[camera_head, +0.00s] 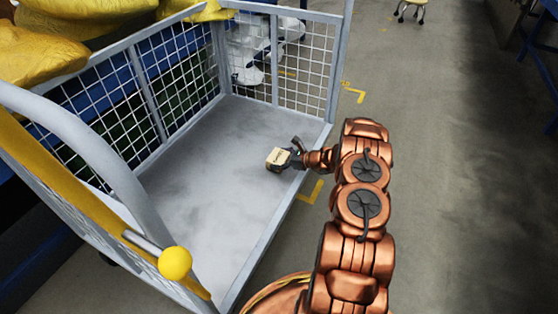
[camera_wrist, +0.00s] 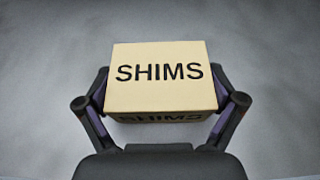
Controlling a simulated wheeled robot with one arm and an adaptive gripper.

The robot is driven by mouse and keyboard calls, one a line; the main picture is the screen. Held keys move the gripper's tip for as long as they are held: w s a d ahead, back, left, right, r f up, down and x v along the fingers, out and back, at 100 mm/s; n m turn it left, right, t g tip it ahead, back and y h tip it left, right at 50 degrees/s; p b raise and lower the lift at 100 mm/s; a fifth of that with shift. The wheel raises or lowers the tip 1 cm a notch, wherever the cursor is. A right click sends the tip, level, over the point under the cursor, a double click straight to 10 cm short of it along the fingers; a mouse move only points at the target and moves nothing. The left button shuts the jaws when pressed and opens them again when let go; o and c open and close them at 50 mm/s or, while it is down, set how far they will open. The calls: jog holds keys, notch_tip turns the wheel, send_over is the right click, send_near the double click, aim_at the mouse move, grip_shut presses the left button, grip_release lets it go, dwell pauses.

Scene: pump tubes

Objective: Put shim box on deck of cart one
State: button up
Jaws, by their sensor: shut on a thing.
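The shim box (camera_wrist: 160,92) is a small tan box with "SHIMS" printed in black on its top and front. My gripper (camera_wrist: 160,100) is shut on it, one finger on each side. In the head view the shim box (camera_head: 278,158) is at the tip of my gripper (camera_head: 288,158), over the right part of the cart's grey deck (camera_head: 215,150). The cart has mesh walls at the back and left and an open right side, where my arm reaches in. I cannot tell whether the box touches the deck.
The deck around the box is bare. A yellow knob (camera_head: 175,263) and a grey rail (camera_head: 95,130) stand at the cart's near left. Yellow sacks (camera_head: 40,50) lie beyond the left mesh. Yellow floor marks (camera_head: 312,192) show beside the cart. Open floor (camera_head: 450,180) lies to the right.

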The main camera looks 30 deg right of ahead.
jog(key=shift+f, duration=0.2)
jog(key=o, duration=1)
jog(key=shift+o, duration=0.2)
